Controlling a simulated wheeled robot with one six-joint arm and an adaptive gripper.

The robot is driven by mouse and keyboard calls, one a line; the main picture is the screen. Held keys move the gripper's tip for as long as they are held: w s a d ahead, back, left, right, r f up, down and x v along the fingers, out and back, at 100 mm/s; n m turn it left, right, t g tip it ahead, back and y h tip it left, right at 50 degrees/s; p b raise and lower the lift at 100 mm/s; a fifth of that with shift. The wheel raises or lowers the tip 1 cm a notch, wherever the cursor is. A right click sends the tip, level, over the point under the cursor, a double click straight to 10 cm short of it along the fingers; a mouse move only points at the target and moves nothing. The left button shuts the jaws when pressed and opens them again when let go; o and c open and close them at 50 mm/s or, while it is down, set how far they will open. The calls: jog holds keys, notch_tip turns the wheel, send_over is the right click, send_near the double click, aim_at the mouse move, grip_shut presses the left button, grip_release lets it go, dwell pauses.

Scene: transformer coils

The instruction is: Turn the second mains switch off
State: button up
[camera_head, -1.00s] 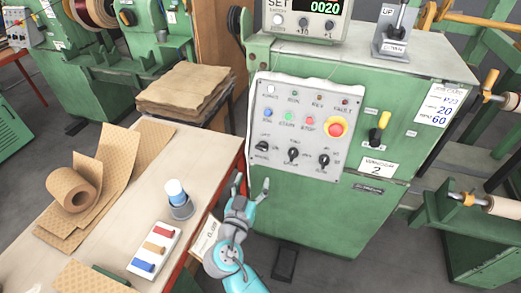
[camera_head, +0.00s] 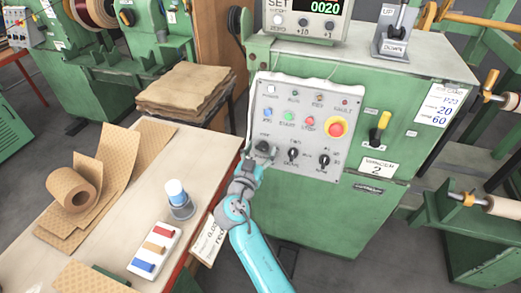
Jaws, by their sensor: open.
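A grey control panel (camera_head: 298,172) is on the front of the green machine labelled WINDER 2. It carries three black rotary knobs in its lower row: left (camera_head: 264,147), middle (camera_head: 293,155) and right (camera_head: 324,160). A black and yellow handle (camera_head: 380,127) is on the green front to the right of the panel. I cannot tell which of these is the second mains switch. My gripper (camera_head: 257,156) is open at the panel's lower left, its fingers close around the left knob. Whether they touch it is not clear.
Above the knobs sit coloured push buttons and a red emergency button (camera_head: 337,127) on yellow. The workbench (camera_head: 130,215) on the left holds a paper roll (camera_head: 72,190), a capped bottle (camera_head: 178,198) and a white tray (camera_head: 154,250) with coloured pieces.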

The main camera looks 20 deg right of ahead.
jog(key=shift+w+d, duration=0.15)
jog(key=shift+w, duration=0.05)
jog(key=c, duration=1.2)
jog(key=shift+o, duration=0.2)
